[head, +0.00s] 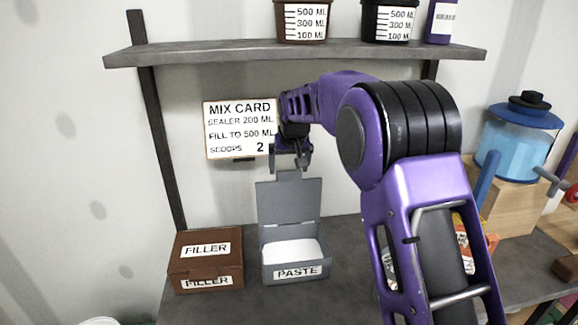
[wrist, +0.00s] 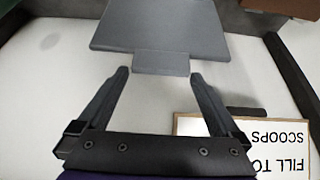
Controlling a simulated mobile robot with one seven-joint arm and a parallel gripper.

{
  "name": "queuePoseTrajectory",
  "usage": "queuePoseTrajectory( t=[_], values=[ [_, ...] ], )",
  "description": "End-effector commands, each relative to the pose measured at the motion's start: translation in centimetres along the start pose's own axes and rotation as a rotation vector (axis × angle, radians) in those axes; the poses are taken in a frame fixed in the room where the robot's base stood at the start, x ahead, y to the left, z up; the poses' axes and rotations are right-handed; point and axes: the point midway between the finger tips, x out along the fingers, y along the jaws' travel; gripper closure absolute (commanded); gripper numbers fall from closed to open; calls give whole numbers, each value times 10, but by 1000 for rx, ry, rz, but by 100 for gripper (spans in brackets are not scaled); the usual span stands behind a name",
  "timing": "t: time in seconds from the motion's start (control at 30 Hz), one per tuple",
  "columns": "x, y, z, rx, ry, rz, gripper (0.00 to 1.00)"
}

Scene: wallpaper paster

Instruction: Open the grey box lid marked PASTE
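The grey box marked PASTE (head: 297,271) stands on the bench with its lid (head: 288,203) raised upright at the back. White contents show inside the box. A tab sticks up from the lid's top edge. My gripper (head: 291,166) is above the lid, near the tab, in the head view. In the wrist view the lid (wrist: 160,28) and its tab (wrist: 162,62) lie beyond the fingertips, and my gripper (wrist: 158,75) is open with nothing between its fingers. The tab appears apart from both fingers.
A brown box marked FILLER (head: 205,262) stands shut to the left. A mix card (head: 238,130) hangs on the wall behind my gripper. A shelf (head: 220,53) with measuring cups (head: 301,20) runs above. A blue container (head: 508,150) stands at the right.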

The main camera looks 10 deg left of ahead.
Motion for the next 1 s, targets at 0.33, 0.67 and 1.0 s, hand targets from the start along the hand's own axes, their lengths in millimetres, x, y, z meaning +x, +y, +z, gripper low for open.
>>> queuePoseTrajectory(
  t=[0.33, 0.67, 1.0],
  values=[
    [-38, 0, -2, 0, 6, -1, 0],
    [-119, 0, -1, 0, 4, 0, 0],
    [-170, 0, 0, 0, 1, 0, 0]
  ],
)
